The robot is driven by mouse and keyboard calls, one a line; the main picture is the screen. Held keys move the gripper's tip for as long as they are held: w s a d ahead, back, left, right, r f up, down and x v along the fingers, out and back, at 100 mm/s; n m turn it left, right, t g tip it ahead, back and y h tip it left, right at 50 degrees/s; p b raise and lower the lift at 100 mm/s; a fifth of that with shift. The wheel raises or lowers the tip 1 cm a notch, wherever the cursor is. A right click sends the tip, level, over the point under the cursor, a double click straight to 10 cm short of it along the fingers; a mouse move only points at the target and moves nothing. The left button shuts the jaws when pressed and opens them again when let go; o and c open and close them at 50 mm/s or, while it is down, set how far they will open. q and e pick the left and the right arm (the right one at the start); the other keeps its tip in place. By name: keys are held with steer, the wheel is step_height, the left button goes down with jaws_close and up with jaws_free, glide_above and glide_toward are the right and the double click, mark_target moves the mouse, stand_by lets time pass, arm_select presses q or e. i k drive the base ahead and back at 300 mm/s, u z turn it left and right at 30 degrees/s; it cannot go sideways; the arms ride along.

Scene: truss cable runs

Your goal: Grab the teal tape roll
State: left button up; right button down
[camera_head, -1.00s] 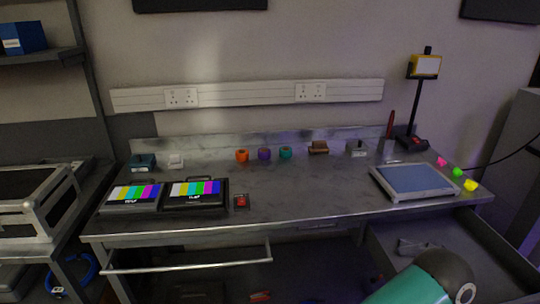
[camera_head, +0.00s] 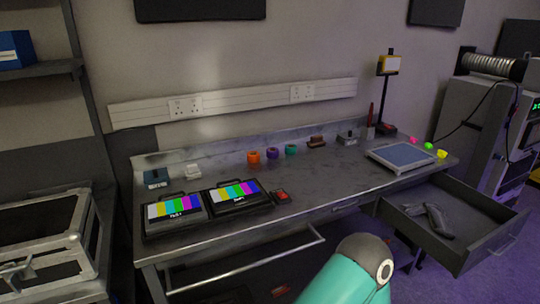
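The teal tape roll (camera_head: 291,149) stands toward the back of the grey metal workbench (camera_head: 330,186). A teal and dark grey part of my own arm shows at the bottom, in front of the bench. Neither of my grippers is in the picture.
Two colour-bar monitors (camera_head: 236,192) and a red-button box (camera_head: 283,197) lie at the bench's left front. A brown item (camera_head: 316,141) sits right of the rolls. A blue-topped pad (camera_head: 401,156) is at the right. An open drawer (camera_head: 462,224) juts out below. The bench middle is clear.

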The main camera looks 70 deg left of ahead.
mark_target(290, 150)
steer(key=u, duration=0.1)
steer(key=k, duration=0.95)
steer(key=u, duration=0.95)
steer(key=i, duration=0.8)
